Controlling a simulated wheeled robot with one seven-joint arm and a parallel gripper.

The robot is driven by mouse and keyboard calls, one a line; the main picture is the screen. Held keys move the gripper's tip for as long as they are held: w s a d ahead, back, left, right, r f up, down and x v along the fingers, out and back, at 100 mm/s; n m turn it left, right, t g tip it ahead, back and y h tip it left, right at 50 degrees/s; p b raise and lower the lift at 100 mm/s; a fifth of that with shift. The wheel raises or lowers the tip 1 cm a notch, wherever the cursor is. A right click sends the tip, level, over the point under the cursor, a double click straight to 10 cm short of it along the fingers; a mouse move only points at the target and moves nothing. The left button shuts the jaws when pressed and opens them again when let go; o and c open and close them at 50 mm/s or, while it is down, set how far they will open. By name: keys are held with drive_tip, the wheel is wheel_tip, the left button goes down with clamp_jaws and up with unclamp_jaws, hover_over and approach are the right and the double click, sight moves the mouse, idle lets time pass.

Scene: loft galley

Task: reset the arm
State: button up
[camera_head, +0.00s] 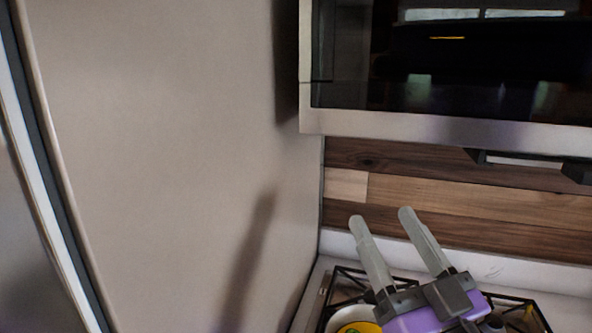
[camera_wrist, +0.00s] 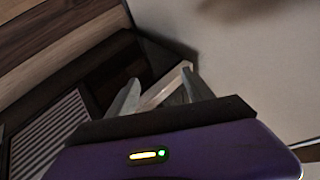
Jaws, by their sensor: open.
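My gripper (camera_head: 382,228) is at the lower right of the head view, with its two grey fingers pointing up and apart. It is open, with nothing between the fingers. It is in front of the wooden backsplash and below the microwave. In the wrist view my gripper (camera_wrist: 158,85) shows its two pale fingers beyond the purple housing, also apart and empty.
A microwave (camera_head: 450,125) hangs above my gripper. A tall beige panel (camera_head: 160,150) fills the left. Below my gripper is a black-framed stove grate (camera_head: 350,275) with a white pot (camera_head: 340,318), partly cut off, holding something yellow. Wooden planks (camera_head: 450,190) line the wall.

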drive_tip(key=s+d+f+m+h, duration=0.4)
drive_tip(key=s+f+h, duration=0.1)
drive_tip(key=s+f, duration=0.15)
drive_tip(key=s+d+f+m+h, duration=0.4)
drive_tip(key=s+f+m+h, duration=0.1)
drive_tip(key=f, duration=0.3)
drive_tip(key=s+f+n+g+y, duration=0.1)
drive_tip(key=s+f+n+g, duration=0.2)
drive_tip(key=s+f, duration=0.5)
drive_tip(key=s+f+n+g+y, duration=0.2)
drive_tip(key=s+f+g, duration=0.2)
drive_tip(key=s+f, duration=0.4)
drive_tip(key=s, duration=0.7)
drive_tip(key=shift+n, duration=0.4)
